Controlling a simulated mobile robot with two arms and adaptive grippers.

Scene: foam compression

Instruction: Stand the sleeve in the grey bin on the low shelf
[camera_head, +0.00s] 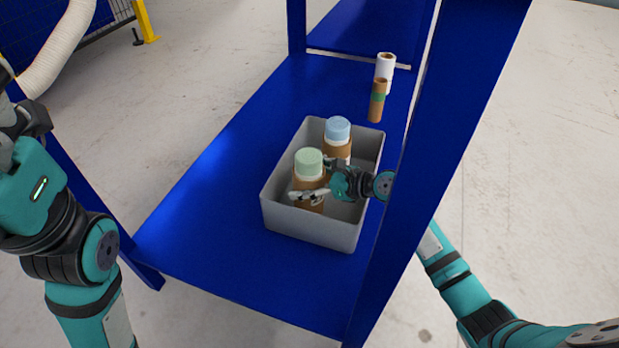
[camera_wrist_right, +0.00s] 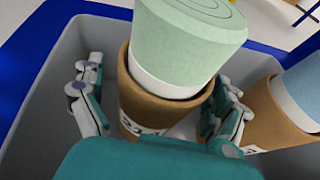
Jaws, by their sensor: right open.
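The grey bin (camera_head: 312,224) sits on the low blue shelf (camera_head: 205,225). A brown cardboard sleeve with a pale green foam plug (camera_head: 309,164) stands upright in the bin's near part. It fills the middle of the right wrist view (camera_wrist_right: 150,105). My right gripper (camera_head: 312,182) is open, with one finger on each side of this sleeve; I cannot tell whether they touch it. The sleeve's lower end is hidden by the gripper and the bin wall. My left gripper (camera_head: 22,112) is at the left edge, partly cut off, away from the shelf; its fingers are unclear.
A second sleeve with a blue plug (camera_head: 338,130) stands just behind in the bin, and right in the wrist view (camera_wrist_right: 280,115). A white tube (camera_head: 385,67) and a green-banded brown tube (camera_head: 376,108) stand behind the bin. A blue post (camera_head: 440,140) crosses before my right arm.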

